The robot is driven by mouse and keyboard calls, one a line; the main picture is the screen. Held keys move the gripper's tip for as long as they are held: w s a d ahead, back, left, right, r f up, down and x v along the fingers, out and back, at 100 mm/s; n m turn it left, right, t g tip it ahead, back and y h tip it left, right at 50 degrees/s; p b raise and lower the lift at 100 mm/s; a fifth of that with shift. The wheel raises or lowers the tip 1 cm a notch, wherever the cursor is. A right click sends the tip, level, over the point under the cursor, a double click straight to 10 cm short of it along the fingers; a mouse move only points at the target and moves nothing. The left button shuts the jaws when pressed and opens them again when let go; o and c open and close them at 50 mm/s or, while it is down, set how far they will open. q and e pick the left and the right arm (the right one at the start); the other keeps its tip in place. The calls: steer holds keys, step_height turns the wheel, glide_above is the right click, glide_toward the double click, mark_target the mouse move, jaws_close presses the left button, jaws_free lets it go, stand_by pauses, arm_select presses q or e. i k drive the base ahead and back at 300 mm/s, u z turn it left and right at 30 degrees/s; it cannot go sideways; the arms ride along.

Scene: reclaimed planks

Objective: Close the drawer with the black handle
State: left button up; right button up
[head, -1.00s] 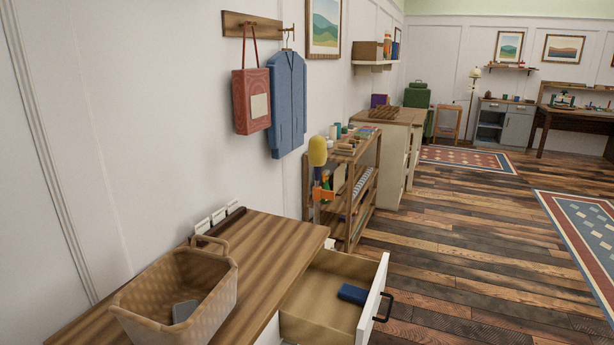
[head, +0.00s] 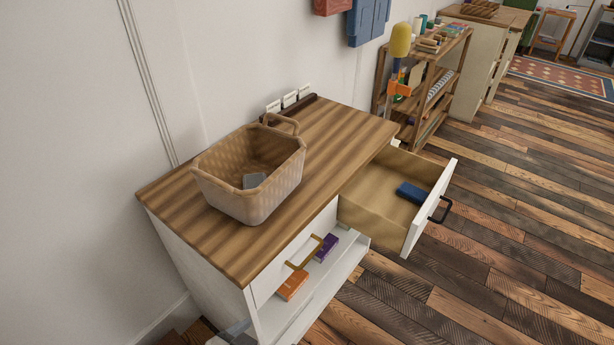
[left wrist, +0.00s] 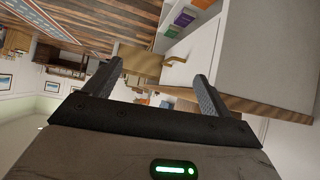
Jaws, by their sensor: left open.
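The white-fronted drawer (head: 428,210) with the black handle (head: 440,210) is pulled out from the right end of the cabinet (head: 330,150). A dark blue item (head: 412,192) lies inside it. A second white drawer front (head: 290,262) with a brass handle (head: 304,252) sits shut to its left; this brass handle also shows in the left wrist view (left wrist: 176,61). My left gripper (left wrist: 158,72) is open, with nothing between its fingers, and faces the cabinet from some distance. I cannot make out the black handle in the left wrist view. My right gripper is not in view.
A woven basket (head: 245,195) with a grey item inside stands on the cabinet top. The open shelf below holds an orange box (head: 292,285) and a purple box (head: 326,247). A wooden rack (head: 430,85) stands beyond the drawer. The plank floor (head: 480,270) at right is clear.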

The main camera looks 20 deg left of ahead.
mark_target(370, 205)
steer(key=z, duration=2.2)
steer(key=i, duration=0.35)
steer(key=u, duration=4.5)
steer(key=k, duration=0.55)
steer(key=z, duration=1.9)
steer(key=i, duration=1)
